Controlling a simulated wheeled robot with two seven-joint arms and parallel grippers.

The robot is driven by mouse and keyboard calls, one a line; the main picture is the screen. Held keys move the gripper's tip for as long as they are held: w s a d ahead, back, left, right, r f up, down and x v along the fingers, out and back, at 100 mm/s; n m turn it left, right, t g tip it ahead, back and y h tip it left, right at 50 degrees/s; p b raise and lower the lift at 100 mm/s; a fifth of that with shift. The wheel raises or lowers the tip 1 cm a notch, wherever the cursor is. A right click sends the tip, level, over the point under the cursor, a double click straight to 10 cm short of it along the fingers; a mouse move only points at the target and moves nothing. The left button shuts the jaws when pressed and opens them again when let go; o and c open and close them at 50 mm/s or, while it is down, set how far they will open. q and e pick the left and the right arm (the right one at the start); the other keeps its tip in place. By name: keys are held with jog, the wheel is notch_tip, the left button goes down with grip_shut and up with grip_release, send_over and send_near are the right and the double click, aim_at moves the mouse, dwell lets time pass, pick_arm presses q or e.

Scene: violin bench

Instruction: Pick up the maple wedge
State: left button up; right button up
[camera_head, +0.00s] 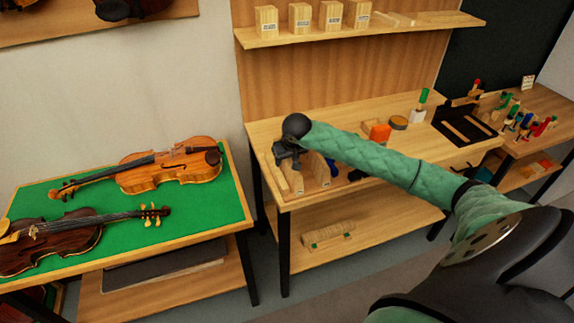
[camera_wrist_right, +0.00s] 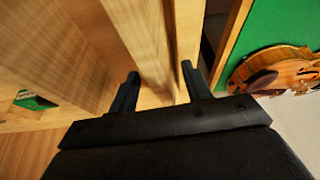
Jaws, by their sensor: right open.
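My right gripper (camera_head: 288,155) is over the left end of the wooden workbench, at several upright pale wood pieces. In the right wrist view its open jaws (camera_wrist_right: 160,88) have one finger on each side of a narrow pale wood piece (camera_wrist_right: 148,40). This may be the maple wedge, but no readable label shows on it. I cannot tell whether the fingers touch it. In the head view a pale wood piece (camera_head: 295,182) stands just below the gripper, and another wood piece (camera_head: 317,170) stands to its right. My left gripper is not in view.
Two violins (camera_head: 170,168) (camera_head: 75,235) lie on a green-topped table (camera_head: 215,215) at left. An orange block (camera_head: 377,132), a round tin (camera_head: 398,122) and a green-topped item (camera_head: 422,103) stand further right on the bench. A shelf (camera_head: 380,29) with wood blocks hangs above.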

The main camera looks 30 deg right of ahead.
jog(key=shift+c, duration=0.2)
grip_shut()
